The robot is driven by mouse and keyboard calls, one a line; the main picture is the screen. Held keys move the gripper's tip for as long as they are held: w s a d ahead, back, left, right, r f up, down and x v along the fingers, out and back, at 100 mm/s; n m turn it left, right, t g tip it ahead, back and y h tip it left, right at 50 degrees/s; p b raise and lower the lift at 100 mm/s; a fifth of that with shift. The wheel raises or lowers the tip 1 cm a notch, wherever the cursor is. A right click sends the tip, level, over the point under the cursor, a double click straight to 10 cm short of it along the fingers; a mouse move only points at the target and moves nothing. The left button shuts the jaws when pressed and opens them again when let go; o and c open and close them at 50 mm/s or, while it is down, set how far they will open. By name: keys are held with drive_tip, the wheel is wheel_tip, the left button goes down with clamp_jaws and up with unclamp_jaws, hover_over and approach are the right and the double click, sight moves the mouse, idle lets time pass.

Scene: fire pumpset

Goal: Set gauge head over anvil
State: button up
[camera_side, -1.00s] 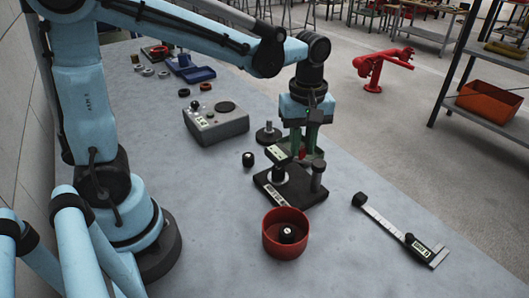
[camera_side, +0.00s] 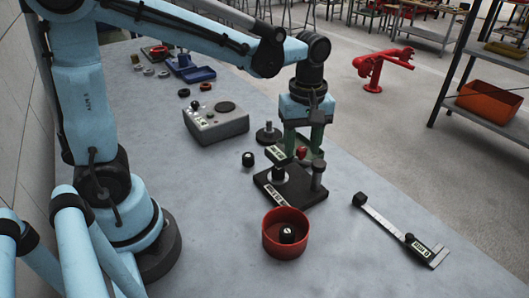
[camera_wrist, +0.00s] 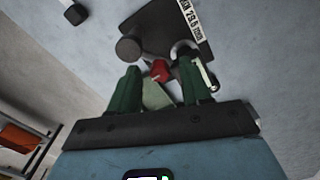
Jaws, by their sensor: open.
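The gauge stand's black base plate (camera_side: 300,197) lies on the bench with a white label on its front edge. A dark post (camera_side: 318,175) rises at its right, and the dark round anvil (camera_side: 279,173) stands nearer its middle. The gauge head (camera_side: 276,154), with a pale display, sits at the back left, close to the anvil in this view; I cannot tell if it is exactly over it. My gripper (camera_side: 303,142) is open, its green fingers on either side of the red knob (camera_side: 301,152). The wrist view also shows the knob (camera_wrist: 159,70) between the fingers, with gaps.
A red bowl (camera_side: 270,240) with a black weight stands in front of the plate. A caliper (camera_side: 400,230) lies to the right. A small black cylinder (camera_side: 248,159), a round-based post (camera_side: 268,136) and a grey box (camera_side: 215,124) are to the left and behind.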

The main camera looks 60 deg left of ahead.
wheel_tip(320, 180, up, 12)
idle(0.6)
drive_tip(key=m+t, duration=0.7)
drive_tip(key=m, duration=0.7)
approach(302, 149)
drive_tip(key=a+f, duration=0.4)
drive_tip(key=shift+s+a, duration=0.15)
drive_tip(key=shift+s, duration=0.35)
